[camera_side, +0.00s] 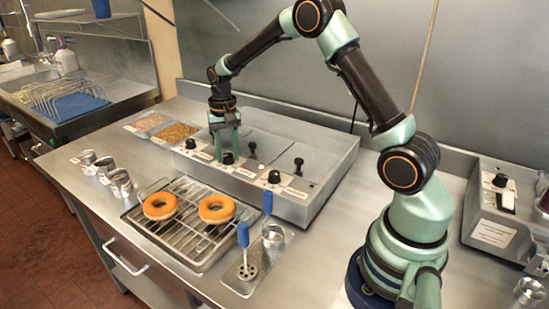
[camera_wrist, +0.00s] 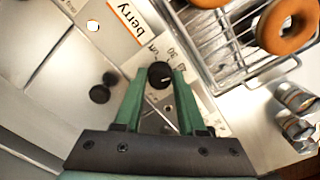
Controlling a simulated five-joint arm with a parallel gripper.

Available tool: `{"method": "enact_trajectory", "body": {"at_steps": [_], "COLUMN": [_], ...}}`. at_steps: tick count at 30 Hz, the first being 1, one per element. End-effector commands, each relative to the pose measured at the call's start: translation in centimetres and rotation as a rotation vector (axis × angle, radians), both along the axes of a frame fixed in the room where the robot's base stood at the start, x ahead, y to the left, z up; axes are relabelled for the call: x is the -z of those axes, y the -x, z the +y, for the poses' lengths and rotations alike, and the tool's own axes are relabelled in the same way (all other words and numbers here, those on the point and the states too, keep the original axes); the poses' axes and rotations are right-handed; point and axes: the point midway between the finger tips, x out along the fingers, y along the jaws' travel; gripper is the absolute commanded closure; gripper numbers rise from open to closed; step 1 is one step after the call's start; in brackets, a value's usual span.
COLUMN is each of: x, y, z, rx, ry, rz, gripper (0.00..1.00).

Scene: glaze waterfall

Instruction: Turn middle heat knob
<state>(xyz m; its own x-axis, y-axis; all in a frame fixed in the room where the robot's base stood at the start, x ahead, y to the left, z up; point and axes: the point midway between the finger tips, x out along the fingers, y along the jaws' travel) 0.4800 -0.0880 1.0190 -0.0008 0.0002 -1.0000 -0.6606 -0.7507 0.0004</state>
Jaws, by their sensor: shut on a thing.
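The middle heat knob (camera_side: 227,158) is a small black round knob on the front panel of the grey steel warmer unit (camera_side: 318,150). My gripper (camera_side: 227,152) reaches down to it from above, with its green fingers on either side. In the wrist view the black knob (camera_wrist: 160,75), with a light pointer mark, sits between the two fingertips (camera_wrist: 160,79) and the gripper is shut on it. The left knob (camera_side: 190,144) and the right knob (camera_side: 274,177) stand free on the same panel. A label reading "berry" (camera_wrist: 118,38) shows near the held knob.
Black lid handles (camera_side: 298,164) stand on the warmer behind the knobs. A wire rack with two donuts (camera_side: 160,206) is in front of the warmer. Blue-handled tools (camera_side: 244,236) lie right of the rack, metal cups (camera_side: 121,183) left. Topping trays (camera_side: 175,133) sit left of the warmer.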

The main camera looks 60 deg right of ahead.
Motion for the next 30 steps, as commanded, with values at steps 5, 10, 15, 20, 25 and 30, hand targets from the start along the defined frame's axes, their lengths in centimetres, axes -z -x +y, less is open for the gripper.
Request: {"method": "enact_trajectory", "body": {"at_steps": [5,10,15,20,25,30], "x": [-0.25,-0.25,-0.25,-0.26,-0.20,-0.10], "y": [-0.09,-0.09,-0.09,-0.10,-0.09,-0.04], "z": [-0.01,-0.02,-0.03,-0.04,-0.04,-0.03], "rx": [0.046,0.064,0.066,0.065,0.064,0.064], "ry": [0.001,0.001,0.001,0.001,0.001,0.000], "rz": [-0.004,-0.004,-0.004,-0.004,-0.004,-0.001], "gripper": [1.00,1.00,1.00,1.00,0.31,0.31]}}
